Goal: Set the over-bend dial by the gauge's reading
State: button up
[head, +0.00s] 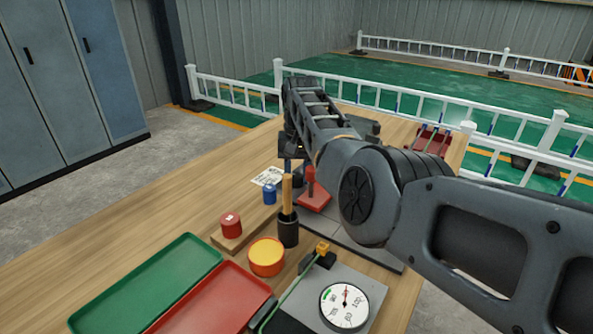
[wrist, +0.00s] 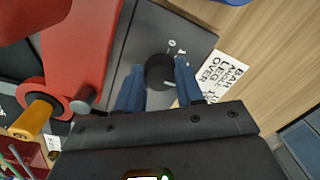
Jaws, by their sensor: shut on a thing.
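The gauge (head: 345,306) lies at the front of the bench in the head view. It has a round white face with a green mark and a thin needle; its reading is too small to make out. In the wrist view a dark round knob (wrist: 160,72), seemingly the over-bend dial, sits on a grey plate (wrist: 148,38) with small pale marks beside it. My gripper (wrist: 158,84) has its blue fingers on either side of this knob and is shut on it. In the head view the knob is hidden behind my gripper (head: 291,164) and arm.
A red bender part (wrist: 78,60) with an orange handle (wrist: 35,117) stands close beside my gripper. A printed card (wrist: 222,77) lies near the plate.

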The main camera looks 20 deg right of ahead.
aim_at(298, 175)
jog(key=n, duration=0.5)
jog(key=shift+w+d, duration=0.1)
jog(key=shift+r+n, duration=0.1)
jog(key=shift+n, duration=0.3)
jog(key=o, duration=1)
jog(key=shift+o, duration=0.2)
jog(key=shift+d+r, duration=0.15)
jog(key=shift+r, duration=3.7)
